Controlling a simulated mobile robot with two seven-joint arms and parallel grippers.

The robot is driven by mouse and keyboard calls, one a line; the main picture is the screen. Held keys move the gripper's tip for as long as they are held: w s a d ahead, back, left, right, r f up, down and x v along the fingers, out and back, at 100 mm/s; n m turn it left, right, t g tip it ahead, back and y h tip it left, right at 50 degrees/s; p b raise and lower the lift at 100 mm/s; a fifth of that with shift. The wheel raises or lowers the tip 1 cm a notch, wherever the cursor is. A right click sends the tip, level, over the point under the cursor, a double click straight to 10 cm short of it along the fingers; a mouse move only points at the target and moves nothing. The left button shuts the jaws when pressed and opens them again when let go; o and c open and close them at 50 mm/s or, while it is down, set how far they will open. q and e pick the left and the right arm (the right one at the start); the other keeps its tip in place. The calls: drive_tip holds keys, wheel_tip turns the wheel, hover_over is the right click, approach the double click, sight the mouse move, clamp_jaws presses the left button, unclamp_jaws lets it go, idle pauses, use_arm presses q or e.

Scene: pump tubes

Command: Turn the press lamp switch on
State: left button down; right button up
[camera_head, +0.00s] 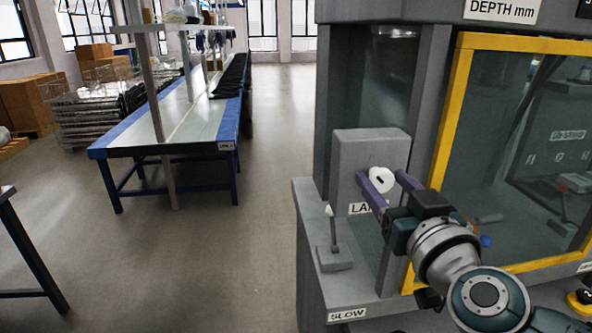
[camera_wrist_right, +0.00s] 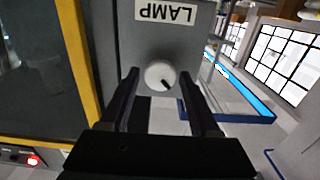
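The lamp switch is a round white knob (camera_head: 381,179) with a dark pointer mark, on the front of a grey box (camera_head: 372,146). A LAMP label (camera_head: 361,209) sits below it, partly covered by my finger. My right gripper (camera_head: 385,184) is open, its two purple fingers on either side of the knob. In the right wrist view the knob (camera_wrist_right: 160,75) lies between the dark fingertips (camera_wrist_right: 158,85), with gaps on both sides. The LAMP label (camera_wrist_right: 165,12) is upside down there, and the pointer slants to the lower right. My left gripper is out of view.
A yellow-framed window (camera_head: 452,110) of the press stands close right of the gripper. A small upright lever (camera_head: 332,235) on a grey base is to the left, near a SLOW label (camera_head: 347,314). A long blue-edged bench (camera_head: 160,140) is far off across open floor.

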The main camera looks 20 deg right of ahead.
clamp_jaws()
idle(0.5)
drive_tip(key=m, duration=0.3)
drive_tip(key=shift+m, duration=0.4)
drive_tip(key=m, duration=0.4)
drive_tip(key=shift+d+f+m, duration=0.1)
drive_tip(key=shift+m, duration=0.2)
drive_tip(key=m+b, duration=0.1)
drive_tip(key=m, duration=0.3)
drive_tip(key=m+b, duration=0.1)
drive_tip(key=m, duration=0.3)
drive_tip(key=shift+d+f+m, duration=0.1)
drive_tip(key=shift+m, duration=0.6)
